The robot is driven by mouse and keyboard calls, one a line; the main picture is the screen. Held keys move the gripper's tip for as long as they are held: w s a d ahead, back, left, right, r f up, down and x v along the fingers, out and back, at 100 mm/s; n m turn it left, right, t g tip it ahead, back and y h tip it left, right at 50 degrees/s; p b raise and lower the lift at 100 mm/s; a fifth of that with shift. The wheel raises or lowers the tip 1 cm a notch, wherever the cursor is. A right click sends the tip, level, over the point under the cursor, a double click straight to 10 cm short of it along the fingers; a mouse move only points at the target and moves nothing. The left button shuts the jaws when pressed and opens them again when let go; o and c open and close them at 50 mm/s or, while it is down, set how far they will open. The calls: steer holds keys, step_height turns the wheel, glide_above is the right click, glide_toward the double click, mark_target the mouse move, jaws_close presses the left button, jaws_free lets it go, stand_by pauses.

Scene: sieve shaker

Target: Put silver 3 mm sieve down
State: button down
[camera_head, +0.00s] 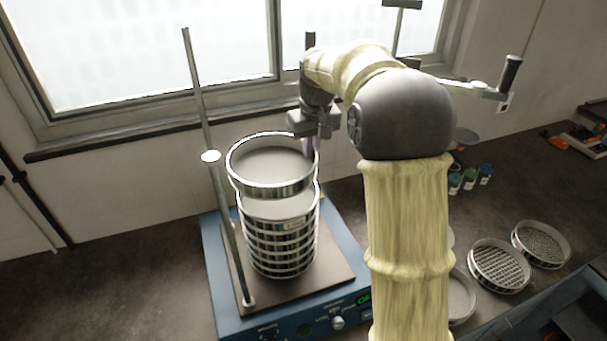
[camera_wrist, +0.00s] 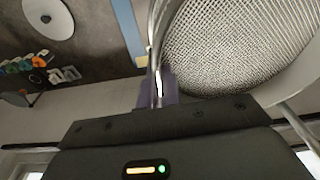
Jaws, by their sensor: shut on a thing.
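My gripper (camera_head: 312,146) is shut on the rim of a silver sieve (camera_head: 270,187), at its back right side. The held sieve is roughly level above a stack of silver sieves (camera_head: 280,245), shifted a little to the left of it. Whether its lower edge touches the stack is hard to tell. In the wrist view, the fingers (camera_wrist: 160,88) pinch the rim, and the held sieve's wire mesh (camera_wrist: 235,45) shows at the right. The stack stands on the plate of a blue sieve shaker (camera_head: 228,325).
Upright metal rods stand beside the stack, the near-left one (camera_head: 222,190) with a white disc on it. Loose sieves (camera_head: 498,266) lie on the bench at the right, partly hidden by my arm. Small jars (camera_head: 470,178) stand behind them. The bench left of the shaker is clear.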

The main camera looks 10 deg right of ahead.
steer(key=shift+d+f, duration=0.2)
steer(key=shift+f, duration=0.5)
steer(key=shift+d+f, duration=0.15)
steer(key=shift+f, duration=0.5)
steer(key=shift+d+f+p, duration=0.1)
steer(key=shift+f+p, duration=0.2)
steer(key=shift+f, duration=0.05)
step_height(320, 180, down, 2)
steer(key=shift+f+p, duration=0.2)
steer(key=shift+p, duration=0.1)
steer(key=shift+w+f, duration=0.25)
steer(key=shift+f, duration=0.15)
steer(key=shift+s, duration=0.15)
